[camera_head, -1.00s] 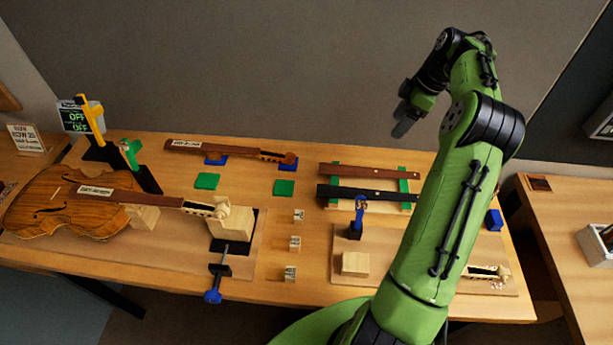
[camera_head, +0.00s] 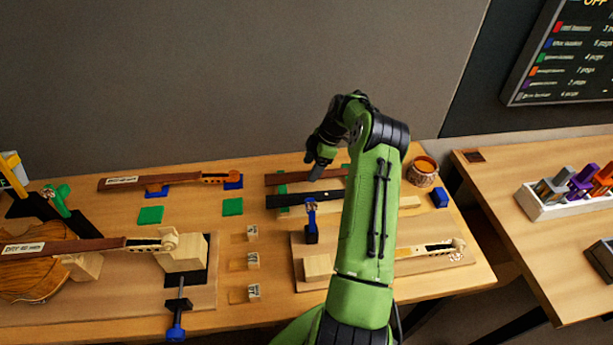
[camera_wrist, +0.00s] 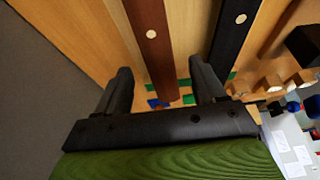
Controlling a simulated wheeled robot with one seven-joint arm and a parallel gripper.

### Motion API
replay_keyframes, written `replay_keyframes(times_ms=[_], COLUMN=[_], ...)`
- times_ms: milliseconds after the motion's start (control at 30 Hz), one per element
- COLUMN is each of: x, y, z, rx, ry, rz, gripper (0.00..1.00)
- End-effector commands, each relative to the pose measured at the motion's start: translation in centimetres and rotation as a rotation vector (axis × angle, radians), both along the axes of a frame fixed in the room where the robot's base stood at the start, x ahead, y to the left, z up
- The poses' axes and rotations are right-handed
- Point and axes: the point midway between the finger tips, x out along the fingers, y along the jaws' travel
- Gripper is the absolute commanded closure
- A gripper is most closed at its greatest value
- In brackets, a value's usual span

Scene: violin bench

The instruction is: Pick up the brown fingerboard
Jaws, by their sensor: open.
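The brown fingerboard (camera_head: 284,178) lies on green supports at the back of the bench, behind a black fingerboard (camera_head: 285,201). My gripper (camera_head: 315,172) is at the brown board in the head view and hides part of it. In the wrist view my gripper (camera_wrist: 163,85) is open and empty. The brown fingerboard (camera_wrist: 151,40), with a pale dot, runs between its two fingers in the picture. The black fingerboard (camera_wrist: 236,25) lies just to the right, near the right finger. I cannot tell how far the fingertips are above the board.
A neck with a labelled brown board (camera_head: 150,182) lies on blue supports to the left. Green pads (camera_head: 151,215), a small blue clamp (camera_head: 311,222) and several wooden blocks stand around. A round container (camera_head: 423,171) stands at the back right. A second table (camera_head: 540,225) is further right.

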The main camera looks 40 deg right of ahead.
Motion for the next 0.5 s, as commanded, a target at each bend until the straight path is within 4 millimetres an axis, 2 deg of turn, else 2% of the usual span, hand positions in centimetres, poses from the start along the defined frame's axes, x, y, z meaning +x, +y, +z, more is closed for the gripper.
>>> replay_keyframes(times_ms=[100,333,500], x=[0.34,0.39,0.38], y=[0.48,0.49,0.48], z=[-1.40,-1.54,-1.52], rx=[0.001,-0.002,-0.001], ry=[0.001,-0.001,0.000], rz=[-0.001,-0.001,-0.001], gripper=[0.30,0.32,0.58])
